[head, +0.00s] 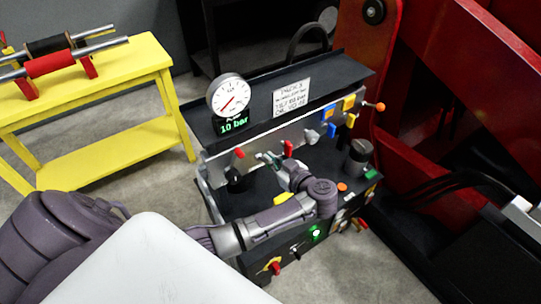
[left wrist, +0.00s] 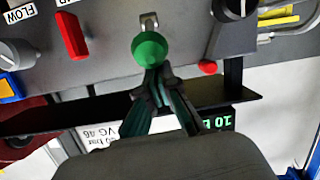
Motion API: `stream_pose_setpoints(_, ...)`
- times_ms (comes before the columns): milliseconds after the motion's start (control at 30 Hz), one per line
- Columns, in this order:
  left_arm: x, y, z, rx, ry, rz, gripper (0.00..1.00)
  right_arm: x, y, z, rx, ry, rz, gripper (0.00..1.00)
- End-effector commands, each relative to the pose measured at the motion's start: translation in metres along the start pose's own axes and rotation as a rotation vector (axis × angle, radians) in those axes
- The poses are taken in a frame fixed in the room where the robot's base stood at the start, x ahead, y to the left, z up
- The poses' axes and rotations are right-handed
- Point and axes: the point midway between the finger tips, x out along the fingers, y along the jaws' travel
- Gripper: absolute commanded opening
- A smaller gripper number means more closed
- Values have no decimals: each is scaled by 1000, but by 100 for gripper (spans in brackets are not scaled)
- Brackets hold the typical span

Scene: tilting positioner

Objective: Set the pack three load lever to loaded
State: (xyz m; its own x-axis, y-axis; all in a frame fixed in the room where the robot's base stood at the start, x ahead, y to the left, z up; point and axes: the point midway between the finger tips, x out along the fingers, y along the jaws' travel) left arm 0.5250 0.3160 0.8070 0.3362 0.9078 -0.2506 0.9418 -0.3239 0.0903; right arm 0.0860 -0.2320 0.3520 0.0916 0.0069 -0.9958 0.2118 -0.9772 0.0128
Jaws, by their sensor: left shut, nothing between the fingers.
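The pack three unit carries a sign reading PACK 3 (head: 292,98) above a grey control panel (head: 220,165). A lever with a green knob (left wrist: 150,48) stands out from the panel in the left wrist view. My left gripper (head: 272,160) is at the panel, between two red handles. In the left wrist view its fingers (left wrist: 160,88) are closed right at the green knob, with nothing held between them. I cannot tell whether they touch it. No label for the green-knobbed lever is readable. My right gripper is not in view.
A dial gauge (head: 229,95) stands over a display (head: 233,125) reading 10 bar. Blue and yellow handles are farther right. A yellow bench (head: 95,120) stands left.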

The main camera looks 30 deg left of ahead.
Motion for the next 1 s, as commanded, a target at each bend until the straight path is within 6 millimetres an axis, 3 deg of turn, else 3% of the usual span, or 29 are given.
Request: stream_pose_setpoints(1000,-2,0,7,-20,103,3,0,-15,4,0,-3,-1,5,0)
